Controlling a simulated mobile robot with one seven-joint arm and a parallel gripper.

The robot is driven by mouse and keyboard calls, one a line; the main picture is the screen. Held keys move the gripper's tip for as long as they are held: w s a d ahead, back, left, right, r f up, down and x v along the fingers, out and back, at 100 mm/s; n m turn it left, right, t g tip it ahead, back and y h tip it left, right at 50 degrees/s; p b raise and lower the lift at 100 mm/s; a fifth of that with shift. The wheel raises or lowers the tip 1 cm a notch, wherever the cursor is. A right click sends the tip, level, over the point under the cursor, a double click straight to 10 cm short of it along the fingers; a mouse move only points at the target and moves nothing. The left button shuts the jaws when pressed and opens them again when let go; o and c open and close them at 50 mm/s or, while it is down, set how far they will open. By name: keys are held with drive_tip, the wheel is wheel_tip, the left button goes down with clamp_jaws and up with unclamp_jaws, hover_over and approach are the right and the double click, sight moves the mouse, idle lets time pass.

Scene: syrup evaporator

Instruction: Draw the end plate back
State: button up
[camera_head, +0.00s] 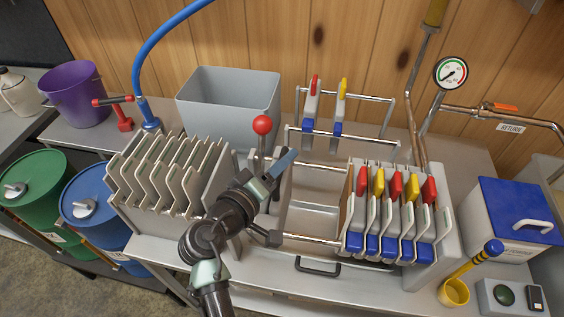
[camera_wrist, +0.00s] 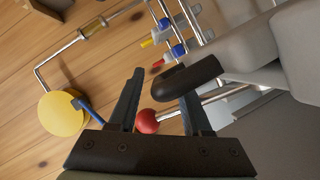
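A grey upright plate (camera_wrist: 265,40), which seems to be the end plate, fills the upper right of the wrist view. A dark rounded bar (camera_wrist: 187,75), perhaps its handle, sticks out in front of it. In the head view my arm hides most of this area. My gripper (camera_head: 285,160) is over the left part of the press rails. In the wrist view my gripper (camera_wrist: 163,86) has its fingers apart. The bar's end reaches toward the gap and overlaps the right fingertip; I cannot tell whether they touch.
A lever with a red ball (camera_head: 262,125) stands close behind my gripper and shows between the fingers (camera_wrist: 146,121). Plates with coloured tabs (camera_head: 390,215) stand at right. A rack of grey plates (camera_head: 165,172) is left. A grey bin (camera_head: 230,105) stands behind.

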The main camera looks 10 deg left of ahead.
drive_tip(key=b+v, duration=0.1)
drive_tip(key=v, duration=1.2)
idle(0.4)
drive_tip(key=w+d+r+m+t+y+p, duration=0.1)
drive_tip(key=w+d+r+t, duration=0.15)
drive_tip(key=r, duration=0.55)
drive_tip(key=w+d+r+m+t+y, duration=0.1)
drive_tip(key=w+d+r+m, duration=0.15)
drive_tip(key=r, duration=0.65)
drive_tip(key=w+d+r+m+t+y+p, duration=0.1)
drive_tip(key=w+r+t, duration=0.15)
drive_tip(key=r, duration=0.55)
drive_tip(key=s+d+r+m+t, duration=0.1)
drive_tip(key=s+d+r+t, duration=0.1)
drive_tip(key=r, duration=0.6)
drive_tip(key=s+d+r+m+t+y+p, duration=0.1)
drive_tip(key=s+d+r+t, duration=0.1)
drive_tip(key=s+r, duration=0.3)
drive_tip(key=s+d+r+m+t+y, duration=0.1)
drive_tip(key=s+d+r+t, duration=0.1)
drive_tip(key=r, duration=0.9)
drive_tip(key=shift+s+d+r+t, duration=0.4)
drive_tip(key=shift+s+d, duration=0.1)
drive_tip(key=shift+s, duration=0.4)
drive_tip(key=shift+f, duration=0.1)
